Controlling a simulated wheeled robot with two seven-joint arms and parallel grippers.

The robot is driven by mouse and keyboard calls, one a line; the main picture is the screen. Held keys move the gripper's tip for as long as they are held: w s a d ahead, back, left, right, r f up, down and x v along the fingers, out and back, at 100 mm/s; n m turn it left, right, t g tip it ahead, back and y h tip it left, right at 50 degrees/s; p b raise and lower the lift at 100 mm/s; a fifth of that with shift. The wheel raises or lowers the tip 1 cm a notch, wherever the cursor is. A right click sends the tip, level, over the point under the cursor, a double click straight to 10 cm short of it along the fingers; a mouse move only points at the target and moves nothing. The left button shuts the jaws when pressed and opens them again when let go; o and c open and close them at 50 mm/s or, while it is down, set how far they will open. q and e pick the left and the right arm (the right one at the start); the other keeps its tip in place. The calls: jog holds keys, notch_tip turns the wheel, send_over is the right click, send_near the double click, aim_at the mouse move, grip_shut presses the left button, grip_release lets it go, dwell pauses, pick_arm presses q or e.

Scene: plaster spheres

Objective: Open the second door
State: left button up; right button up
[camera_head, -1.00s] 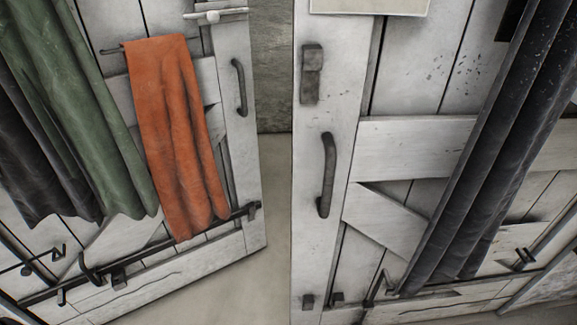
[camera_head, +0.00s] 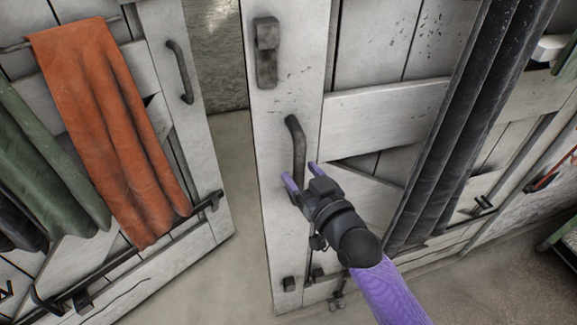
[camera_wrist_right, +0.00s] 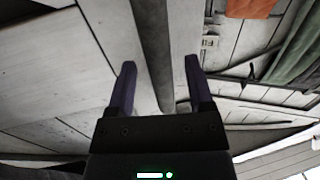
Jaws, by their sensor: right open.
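The right-hand white plank door (camera_head: 390,115) has a dark upright bar handle (camera_head: 296,140) near its left edge. The left-hand white door (camera_head: 197,110) stands at an angle, with its own dark handle (camera_head: 178,70). My right gripper (camera_head: 301,174) is open at the lower part of the right-hand door's handle. In the right wrist view the handle (camera_wrist_right: 152,45) runs between the spread purple fingers of this gripper (camera_wrist_right: 160,72). Whether a finger touches it I cannot tell. My left gripper is not in view.
A gap with bare floor (camera_head: 235,190) lies between the doors. An orange cloth (camera_head: 105,125) and a green cloth (camera_head: 50,175) hang on the left-hand door. A dark cloth (camera_head: 455,120) hangs on the right-hand door. A dark latch (camera_head: 266,52) sits above the handle.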

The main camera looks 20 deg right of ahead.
jog(key=shift+x, duration=1.6)
grip_shut()
